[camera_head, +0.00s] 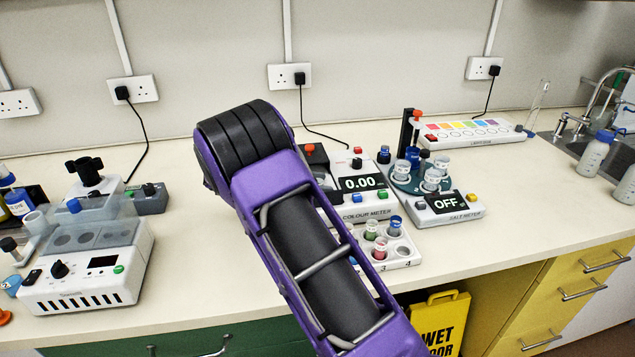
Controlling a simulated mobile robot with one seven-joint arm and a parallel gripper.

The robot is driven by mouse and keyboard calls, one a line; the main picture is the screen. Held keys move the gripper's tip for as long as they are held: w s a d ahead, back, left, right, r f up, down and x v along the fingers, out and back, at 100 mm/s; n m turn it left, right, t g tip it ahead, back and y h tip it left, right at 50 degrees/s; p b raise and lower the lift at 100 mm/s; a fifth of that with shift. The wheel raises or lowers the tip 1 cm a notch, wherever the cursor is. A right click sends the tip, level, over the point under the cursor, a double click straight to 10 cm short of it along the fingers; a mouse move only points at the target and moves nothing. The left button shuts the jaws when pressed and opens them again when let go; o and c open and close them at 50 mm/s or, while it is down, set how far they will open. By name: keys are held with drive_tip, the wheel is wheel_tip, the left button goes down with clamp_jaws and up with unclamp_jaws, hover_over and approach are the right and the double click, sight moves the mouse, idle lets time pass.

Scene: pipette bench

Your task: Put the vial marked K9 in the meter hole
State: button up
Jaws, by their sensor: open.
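The colour meter (352,211) is a white box with a lit display reading 0.00, just right of my arm. A dark block with an orange-red top (316,155) stands at its left side; I cannot see a hole in it, as my arm covers part of the meter. A white rack (403,254) in front of the meter holds several small vials, including a blue-topped vial (394,226) and a red one (380,248). No K9 mark is readable on any vial. My purple arm crosses the middle of the view; my gripper is not visible.
A second meter (448,203) reading OFF stands to the right, with a round teal holder of cups (406,182) at its left. A white strip with coloured squares (470,131) lies behind. A white machine (90,265) stands at left. The front right bench is clear.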

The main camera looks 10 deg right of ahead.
drive_tip(key=shift+r, duration=0.1)
drive_tip(key=shift+r, duration=0.25)
drive_tip(key=v, duration=1.2)
drive_tip(key=shift+r, duration=0.1)
